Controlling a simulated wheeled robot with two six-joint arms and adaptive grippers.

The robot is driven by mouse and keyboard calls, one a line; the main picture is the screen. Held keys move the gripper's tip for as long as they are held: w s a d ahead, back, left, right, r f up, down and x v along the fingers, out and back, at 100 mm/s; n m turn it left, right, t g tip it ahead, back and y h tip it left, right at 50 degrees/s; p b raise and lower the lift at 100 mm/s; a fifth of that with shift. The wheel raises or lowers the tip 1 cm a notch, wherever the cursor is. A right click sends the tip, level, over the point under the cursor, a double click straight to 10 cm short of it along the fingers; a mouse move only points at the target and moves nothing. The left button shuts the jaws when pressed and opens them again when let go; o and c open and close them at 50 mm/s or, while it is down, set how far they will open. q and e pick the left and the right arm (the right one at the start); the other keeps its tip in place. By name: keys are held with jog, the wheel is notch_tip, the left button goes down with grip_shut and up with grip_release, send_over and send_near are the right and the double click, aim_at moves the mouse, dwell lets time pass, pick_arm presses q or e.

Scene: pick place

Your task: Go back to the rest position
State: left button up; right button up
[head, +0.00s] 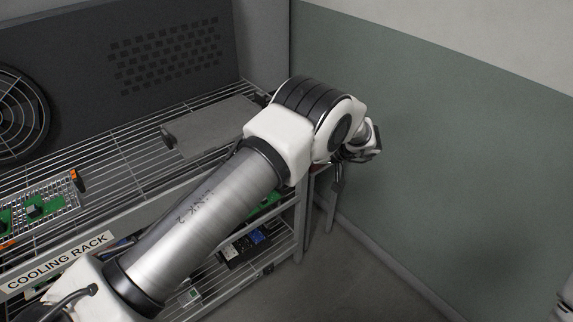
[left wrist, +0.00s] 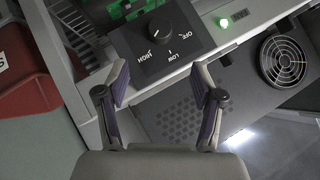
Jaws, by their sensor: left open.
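My left arm crosses the head view from the lower left, over the cooling rack (head: 70,262). Its gripper (head: 337,185) is partly hidden behind the wrist, beyond the rack's right end and near the green wall. In the left wrist view the two fingers of the left gripper (left wrist: 160,82) stand apart with nothing held between them. Beyond them is a black control panel with a knob (left wrist: 160,34) marked HIGH, LOW and OFF.
A fan (head: 18,112) is at the left. The green wall (head: 460,140) bounds the right; floor (head: 350,275) shows clear. A green light (left wrist: 223,23) glows beside the panel.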

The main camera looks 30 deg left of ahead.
dwell(0.4)
pick_arm(q)
jog(key=s+a+f+m+t, duration=0.5)
jog(key=s+a+f+m, duration=0.65)
jog(key=s+f, duration=0.35)
jog(key=s+d+f+g+h, duration=0.2)
jog(key=s+d+h, duration=0.3)
jog(key=s+d, duration=0.3)
jog(key=s+d+f+g+h, duration=0.2)
jog(key=s+d+h, duration=0.3)
jog(key=s, duration=1.1)
jog(key=d+n, duration=0.1)
jog(key=d, duration=0.2)
jog(key=shift+h, duration=0.4)
jog(key=shift+f, duration=0.1)
